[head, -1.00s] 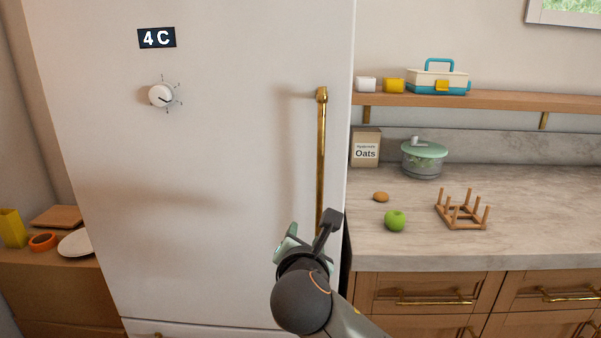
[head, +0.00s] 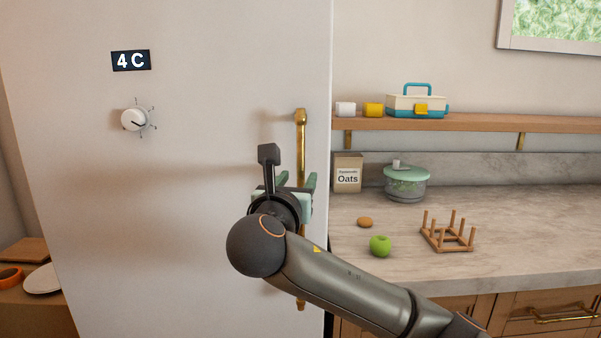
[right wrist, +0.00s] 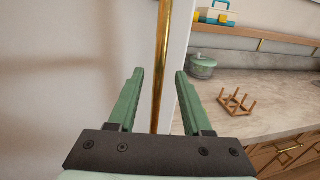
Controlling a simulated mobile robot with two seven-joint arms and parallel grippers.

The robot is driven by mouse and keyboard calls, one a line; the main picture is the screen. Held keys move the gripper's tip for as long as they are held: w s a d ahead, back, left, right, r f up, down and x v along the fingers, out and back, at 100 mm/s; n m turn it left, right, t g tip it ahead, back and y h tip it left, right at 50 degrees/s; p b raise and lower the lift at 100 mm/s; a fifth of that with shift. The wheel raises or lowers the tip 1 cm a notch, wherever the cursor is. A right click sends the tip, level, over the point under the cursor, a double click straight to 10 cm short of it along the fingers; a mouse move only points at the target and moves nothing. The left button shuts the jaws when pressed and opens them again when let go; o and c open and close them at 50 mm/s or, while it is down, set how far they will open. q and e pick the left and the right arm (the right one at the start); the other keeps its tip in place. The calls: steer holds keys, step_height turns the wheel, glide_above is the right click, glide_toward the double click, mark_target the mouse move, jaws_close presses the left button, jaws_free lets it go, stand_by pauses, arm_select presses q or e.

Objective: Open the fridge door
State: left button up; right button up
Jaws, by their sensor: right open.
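The white fridge door (head: 190,200) stands shut, with a vertical brass handle (head: 301,140) near its right edge. The handle also shows in the right wrist view (right wrist: 161,60). My right gripper (head: 297,178) is in front of the handle at about its middle. In the right wrist view, its two green fingers (right wrist: 157,75) are apart, and the handle shows between them, nearer the left finger. I cannot tell how far the fingertips reach past the bar. My wrist hides part of the handle in the head view. My left gripper is not in view.
Right of the fridge is a marble counter (head: 500,215) with an oats box (head: 347,173), a lidded pot (head: 405,183), a green apple (head: 380,246) and a wooden rack (head: 449,235). A shelf (head: 470,123) is above. A low wooden unit (head: 35,305) stands at left.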

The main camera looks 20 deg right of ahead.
mark_target(300, 174)
steer(key=shift+x, duration=2.1)
steer(key=shift+c, duration=0.3)
jaws_close()
